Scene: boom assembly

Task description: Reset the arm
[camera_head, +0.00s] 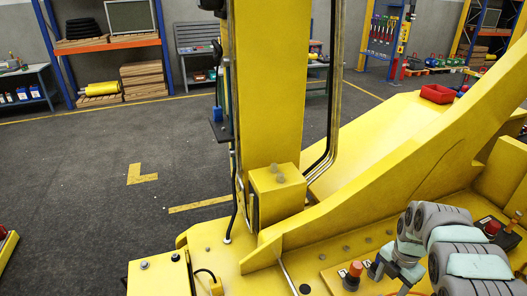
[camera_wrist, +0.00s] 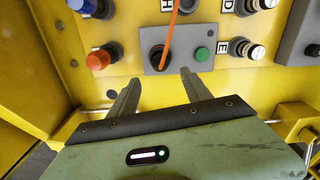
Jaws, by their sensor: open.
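My gripper (camera_wrist: 160,77) is open and empty in the wrist view, its two grey fingers apart in front of a yellow control panel (camera_wrist: 130,70). Past the fingertips is a small grey plate (camera_wrist: 180,66) with a black knob (camera_wrist: 157,58) and a green button (camera_wrist: 202,54). A thin orange lever or strip (camera_wrist: 170,32) rises from the black knob. I cannot tell whether the fingers touch the plate. In the head view my arm (camera_head: 450,245) is folded at the lower right, over the yellow machine (camera_head: 330,245); the gripper's fingers cannot be made out there.
An orange knob (camera_wrist: 97,60) and a blue knob (camera_wrist: 83,5) sit left of the plate; a silver-tipped knob (camera_wrist: 257,52) and a grey box (camera_wrist: 300,40) sit right. A yellow column (camera_head: 268,80) stands beyond my arm. Open floor (camera_head: 90,190) lies left of the machine.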

